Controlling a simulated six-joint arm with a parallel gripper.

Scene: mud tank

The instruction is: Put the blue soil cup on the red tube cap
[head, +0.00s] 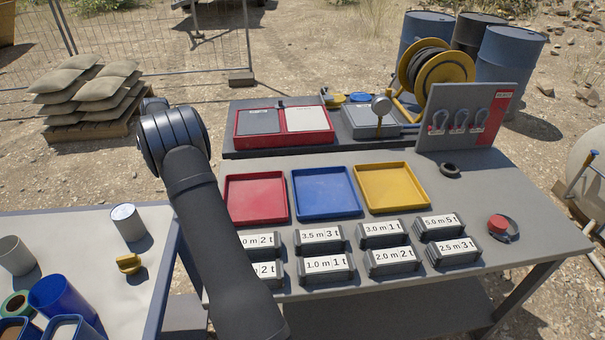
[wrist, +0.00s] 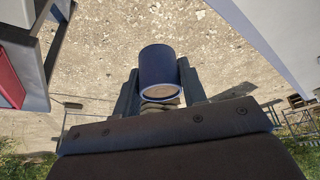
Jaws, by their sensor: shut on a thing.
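The blue soil cup (wrist: 158,66) is between the two fingers of my gripper (wrist: 160,88) in the wrist view. My gripper is shut on it. Its pale-rimmed end faces the camera, with a brownish face inside the rim. Bare ground shows behind the cup. My gripper and this cup are out of sight in the head view, where only my arm shows. A small red round piece (head: 499,223) with a dark band lies at the right of the grey table; it looks like a cap, but I cannot tell for sure. It stands well apart from my arm.
The grey table (head: 440,185) holds red (head: 256,198), blue (head: 326,192) and yellow (head: 391,187) trays and several label blocks (head: 325,268). A tool board (head: 466,117) stands behind. The left table (head: 90,238) holds several cups and a yellow knob (head: 128,264).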

